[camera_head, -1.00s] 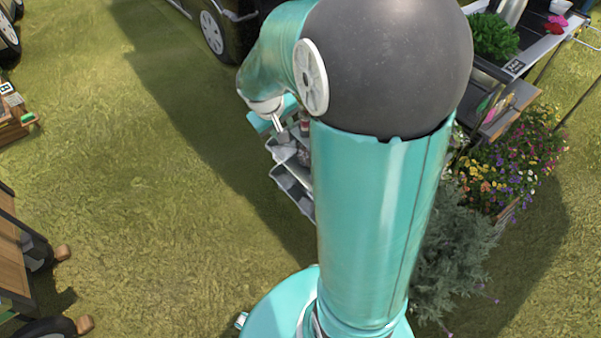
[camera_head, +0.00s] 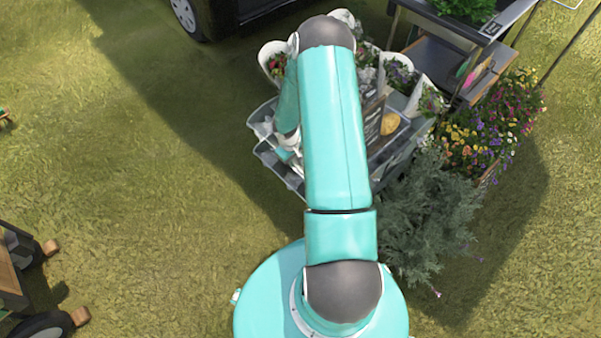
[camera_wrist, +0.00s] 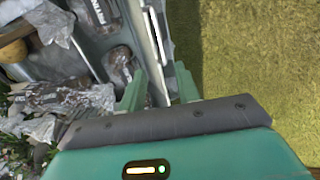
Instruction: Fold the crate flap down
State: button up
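The grey crate (camera_head: 268,158) stands ahead of my base, partly hidden under my arm. In the wrist view, a thin upright grey panel with white slots (camera_wrist: 154,42), apparently the flap or side wall of the crate, runs along the edge beside the grass. My gripper (camera_wrist: 160,88) is open, its two green fingers apart on either side of this panel's near end. I cannot tell whether they touch it. Dark packets with light print (camera_wrist: 118,68) lie in the crate left of the fingers. In the head view my gripper is mostly hidden by my arm.
A grey-green bush (camera_head: 425,215) and a flower bed (camera_head: 490,130) lie to the right. A vehicle (camera_head: 205,15) is behind. Open grass (camera_head: 150,200) lies left.

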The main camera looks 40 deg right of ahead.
aim_at(301, 175)
jog(key=f, duration=0.4)
jog(key=d+f, duration=0.1)
jog(key=f, duration=0.3)
jog(key=d+f, duration=0.1)
jog(key=f, duration=0.4)
jog(key=shift+d, duration=0.25)
grip_shut()
